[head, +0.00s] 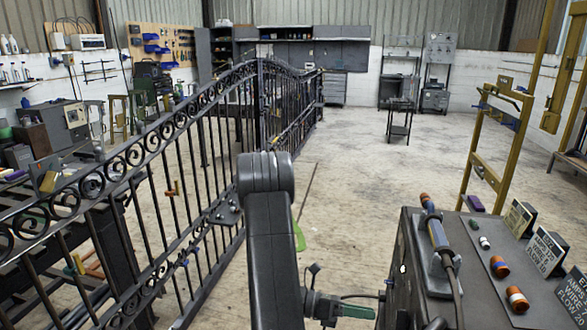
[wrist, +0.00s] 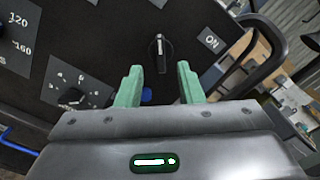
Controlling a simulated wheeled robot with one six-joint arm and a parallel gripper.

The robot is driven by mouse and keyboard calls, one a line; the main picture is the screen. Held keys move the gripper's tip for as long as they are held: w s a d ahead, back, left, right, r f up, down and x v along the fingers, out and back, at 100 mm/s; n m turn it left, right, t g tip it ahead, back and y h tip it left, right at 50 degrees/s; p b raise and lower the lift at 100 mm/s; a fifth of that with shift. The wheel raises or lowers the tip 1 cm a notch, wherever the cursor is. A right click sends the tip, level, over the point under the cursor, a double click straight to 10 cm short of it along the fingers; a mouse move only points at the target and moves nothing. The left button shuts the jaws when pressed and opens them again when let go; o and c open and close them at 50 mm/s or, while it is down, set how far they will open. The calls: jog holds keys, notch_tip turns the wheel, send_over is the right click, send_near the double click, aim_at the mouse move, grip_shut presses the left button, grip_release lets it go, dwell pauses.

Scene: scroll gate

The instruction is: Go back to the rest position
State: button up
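My gripper (wrist: 159,68) shows in the wrist view with its two green fingers apart and nothing between them. The knob looks close to the fingers, but I cannot tell any contact. A second dial (wrist: 73,96) sits to the left of the fingers.
A dark cabinet (head: 408,270) at the right carries a torch (head: 438,236), coloured rolls (head: 500,266) and signs. A scrolled iron gate (head: 215,165) runs along the left. A yellow frame (head: 488,150) stands at the right. Open floor (head: 360,180) lies between them.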

jog(key=v, duration=0.6)
jog(key=x, duration=1.3)
jog(key=w+a+m+b, duration=0.1)
jog(key=a+m+b, duration=0.5)
jog(key=a, duration=0.2)
jog(key=shift+w+a+b, duration=0.25)
jog(key=shift+w+b, duration=0.05)
jog(key=shift+w, duration=0.05)
jog(key=shift+r, duration=0.25)
